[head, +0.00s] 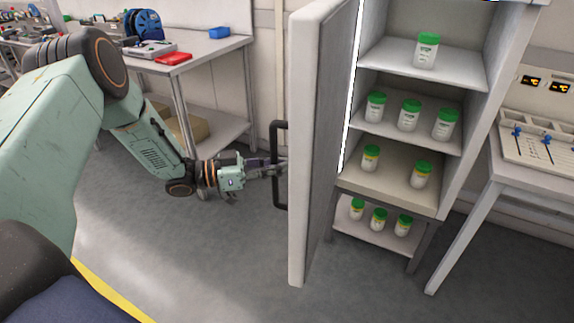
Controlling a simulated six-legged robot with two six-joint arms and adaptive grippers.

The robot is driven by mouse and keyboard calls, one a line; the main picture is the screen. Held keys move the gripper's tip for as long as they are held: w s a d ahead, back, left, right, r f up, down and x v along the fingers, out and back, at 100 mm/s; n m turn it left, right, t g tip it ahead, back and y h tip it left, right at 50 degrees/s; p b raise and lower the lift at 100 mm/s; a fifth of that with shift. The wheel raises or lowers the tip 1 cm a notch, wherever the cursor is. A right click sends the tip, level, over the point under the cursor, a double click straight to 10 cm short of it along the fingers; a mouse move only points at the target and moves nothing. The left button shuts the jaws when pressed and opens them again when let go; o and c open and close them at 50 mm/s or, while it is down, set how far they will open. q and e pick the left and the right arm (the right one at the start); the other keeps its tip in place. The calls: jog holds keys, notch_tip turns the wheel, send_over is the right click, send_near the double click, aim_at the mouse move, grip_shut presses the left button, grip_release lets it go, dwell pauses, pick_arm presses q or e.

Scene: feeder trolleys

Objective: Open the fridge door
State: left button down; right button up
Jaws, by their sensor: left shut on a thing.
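The fridge door (322,130) stands open, swung out toward me and seen nearly edge-on. Its dark handle (276,198) is on the left side of the door. My left gripper (274,170) comes in from the left and is shut on the handle at about its mid-height. The fingertips are partly hidden against the handle. The fridge (454,175) shows its open inside to the right of the door. Its shelves hold several white jars with green lids, one of them on the top shelf (426,52). My right gripper is not in view.
A workbench (205,48) with tools and a red box (174,58) stands at the back left. A white table (520,165) with a panel stands close to the fridge's right. The grey floor left of the door is clear, with a yellow line (112,292) near me.

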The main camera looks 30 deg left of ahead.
pick_arm(q)
jog(key=shift+s+a+f, duration=0.3)
jog(key=shift+a, duration=0.05)
jog(key=c, duration=1.9)
grip_release()
jog(key=o, duration=0.5)
jog(key=shift+s+r, duration=0.2)
jog(key=shift+r, duration=0.05)
jog(key=shift+o, duration=0.4)
jog(key=shift+w, duration=0.25)
jog(key=v, duration=1.2)
